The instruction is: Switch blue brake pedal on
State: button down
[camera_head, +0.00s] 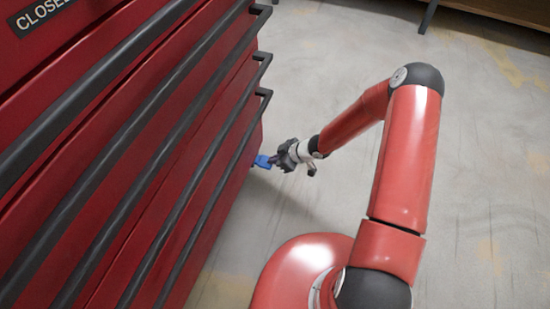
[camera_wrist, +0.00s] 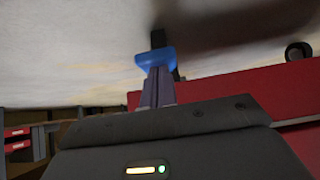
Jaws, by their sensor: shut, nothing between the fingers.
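The blue brake pedal (camera_head: 263,161) sticks out low at the right end of the red tool cabinet (camera_head: 235,130) in the head view. In the wrist view the blue pedal (camera_wrist: 155,56) lies right at my fingertips, with a dark stem behind it. My gripper (camera_head: 274,160) is at the pedal, its fingers shut and empty. In the wrist view the shut fingers (camera_wrist: 157,78) overlap the pedal's near edge; whether they touch it I cannot tell. The caster's locking part is mostly hidden.
The cabinet front carries several long black drawer handles (camera_head: 190,130) left of my gripper. A dark round wheel (camera_wrist: 298,51) shows at right in the wrist view. The grey floor (camera_head: 480,160) is open to the right. A wooden bench (camera_head: 500,10) stands at the top right.

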jog(key=shift+f, duration=0.15)
dwell(0.3)
jog(key=f, duration=0.3)
jog(key=shift+s+d, duration=0.1)
jog(key=shift+d, duration=0.3)
jog(key=shift+r+p, duration=0.55)
jog(key=shift+r, duration=0.2)
